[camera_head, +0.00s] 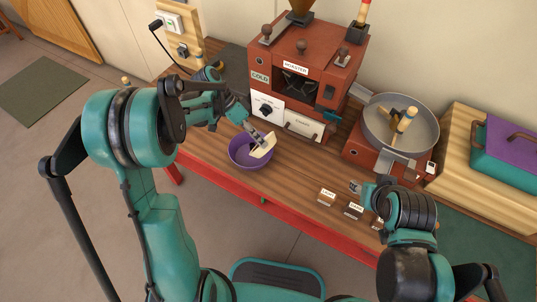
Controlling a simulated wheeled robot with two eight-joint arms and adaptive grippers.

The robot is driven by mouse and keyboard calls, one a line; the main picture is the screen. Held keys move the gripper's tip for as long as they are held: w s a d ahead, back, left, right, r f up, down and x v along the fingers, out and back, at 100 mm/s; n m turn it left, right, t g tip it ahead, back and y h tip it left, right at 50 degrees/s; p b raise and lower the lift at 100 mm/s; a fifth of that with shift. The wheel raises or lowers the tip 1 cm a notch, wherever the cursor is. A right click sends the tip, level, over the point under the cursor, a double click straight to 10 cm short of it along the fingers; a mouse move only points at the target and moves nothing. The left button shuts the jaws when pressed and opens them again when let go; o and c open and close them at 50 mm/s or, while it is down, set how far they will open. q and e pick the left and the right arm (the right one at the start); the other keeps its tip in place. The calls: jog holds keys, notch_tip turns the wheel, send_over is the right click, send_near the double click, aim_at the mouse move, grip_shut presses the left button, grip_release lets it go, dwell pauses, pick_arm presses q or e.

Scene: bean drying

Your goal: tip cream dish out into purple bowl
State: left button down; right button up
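The purple bowl (243,157) stands on the wooden table near its front left edge. The cream dish (264,145) is over the right part of the bowl, tilted steeply. My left gripper (258,137) reaches in from the left and is shut on the cream dish's rim. Whether anything is in the dish or the bowl is too small to tell. My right gripper (358,187) is low over the table at the right, beside the small labelled blocks. Its fingers are small and partly hidden by my arm.
A red roaster (312,50) stands behind the bowl with white label cards in front. A round metal pan (420,125) with a wooden-handled tool is to the right. Small labelled blocks (327,197) sit near the front edge. The table between bowl and blocks is clear.

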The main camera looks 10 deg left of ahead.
pick_arm(q)
jog(key=shift+s+d+r, duration=0.1)
jog(key=shift+w+a+g+h+b, duration=0.3)
jog(key=shift+w+a+h+b, duration=0.1)
jog(key=shift+a+h+b, duration=0.4)
jog(key=shift+w+a+r+h+b, duration=0.15)
jog(key=shift+a+r+h+b, duration=0.05)
jog(key=shift+a+h+b, duration=0.1)
jog(key=shift+d+r, duration=0.15)
